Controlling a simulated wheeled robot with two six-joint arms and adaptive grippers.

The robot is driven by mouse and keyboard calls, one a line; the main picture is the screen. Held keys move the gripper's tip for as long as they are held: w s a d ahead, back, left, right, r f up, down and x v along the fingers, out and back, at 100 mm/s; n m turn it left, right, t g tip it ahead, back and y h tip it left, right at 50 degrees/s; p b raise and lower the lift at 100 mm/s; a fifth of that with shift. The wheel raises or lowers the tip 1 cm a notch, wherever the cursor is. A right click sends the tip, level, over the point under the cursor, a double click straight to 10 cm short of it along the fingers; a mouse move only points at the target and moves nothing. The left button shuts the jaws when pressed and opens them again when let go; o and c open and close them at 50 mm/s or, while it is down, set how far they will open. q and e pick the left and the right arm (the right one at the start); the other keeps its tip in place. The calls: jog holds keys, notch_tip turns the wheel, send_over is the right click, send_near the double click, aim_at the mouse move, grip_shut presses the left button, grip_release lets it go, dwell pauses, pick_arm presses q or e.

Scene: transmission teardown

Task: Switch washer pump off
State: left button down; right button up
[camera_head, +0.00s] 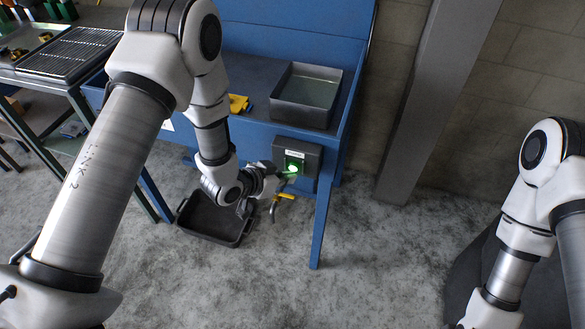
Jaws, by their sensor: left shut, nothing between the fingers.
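The blue washer (330,45) stands at the back centre. A dark switch box (312,152) is fixed to its front near the right leg, and a green light (293,168) glows on it. My left gripper (284,175) is shut and empty, with its tips at the lower left of the switch box, close to the green light. I cannot tell whether the tips touch the switch. The gripper hides part of the box's lower left. My right arm shows at the right edge, but its gripper is out of view.
A grey basin (276,108) and a yellow object (238,103) rest on the washer. A yellow handle (284,196) sits just below the gripper. A black tray (190,232) lies on the floor below my left arm. A grey post (420,100) stands right of the washer.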

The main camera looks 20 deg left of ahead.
pick_arm(q)
jog(key=shift+w, duration=0.1)
jog(key=shift+w, duration=0.55)
dwell(0.3)
jog(key=shift+s, duration=0.7)
jog(key=s, duration=0.6)
jog(key=shift+a, duration=0.1)
